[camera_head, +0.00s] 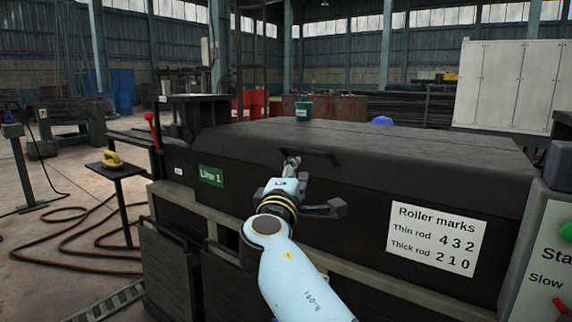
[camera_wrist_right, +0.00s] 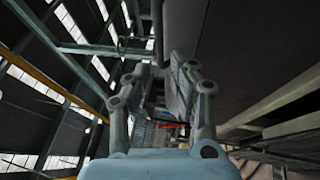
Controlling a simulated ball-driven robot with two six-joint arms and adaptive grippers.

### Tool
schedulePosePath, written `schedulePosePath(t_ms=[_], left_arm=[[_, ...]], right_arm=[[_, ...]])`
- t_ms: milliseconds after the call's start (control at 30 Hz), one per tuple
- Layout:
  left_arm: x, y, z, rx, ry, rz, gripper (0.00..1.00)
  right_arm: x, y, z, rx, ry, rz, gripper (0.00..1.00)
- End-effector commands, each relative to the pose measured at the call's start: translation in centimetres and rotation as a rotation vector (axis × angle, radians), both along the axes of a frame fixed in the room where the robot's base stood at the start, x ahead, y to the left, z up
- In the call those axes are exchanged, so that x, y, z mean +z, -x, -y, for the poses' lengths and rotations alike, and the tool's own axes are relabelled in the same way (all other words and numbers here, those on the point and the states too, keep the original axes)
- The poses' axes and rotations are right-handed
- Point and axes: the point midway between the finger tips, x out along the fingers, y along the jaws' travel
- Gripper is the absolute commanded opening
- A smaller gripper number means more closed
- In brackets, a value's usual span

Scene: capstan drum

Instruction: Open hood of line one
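The hood of line one (camera_head: 390,160) is a long, dark cover with a green "Line 1" label (camera_head: 211,176) on its front. It looks closed. A dark bar handle (camera_head: 318,153) sits along its upper front edge. My right gripper (camera_head: 291,165) is at the left part of this handle, in front of the hood. In the right wrist view the two fingers of my right gripper (camera_wrist_right: 156,82) stand apart, with a gap between them. I cannot tell whether the fingers touch the handle. My left gripper is not in view.
A "Roller marks" sign (camera_head: 436,238) is on the hood's front. A small stand (camera_head: 118,170) with a yellow item is at left. A control panel (camera_head: 548,262) is at right.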

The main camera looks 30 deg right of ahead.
Motion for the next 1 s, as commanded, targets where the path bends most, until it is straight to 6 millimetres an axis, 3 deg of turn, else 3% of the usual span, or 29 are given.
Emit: schedulePosePath(t_ms=[500,933,1000], left_arm=[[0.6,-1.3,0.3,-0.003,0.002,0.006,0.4],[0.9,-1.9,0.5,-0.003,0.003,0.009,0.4],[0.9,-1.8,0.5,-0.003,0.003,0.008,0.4]], right_arm=[[1.7,-6.3,6.3,0.002,0.003,0.001,0.23],[2.0,-7.3,7.2,0.003,0.0,-0.001,0.23],[2.0,-7.3,7.2,0.003,0.0,-0.001,0.15]])
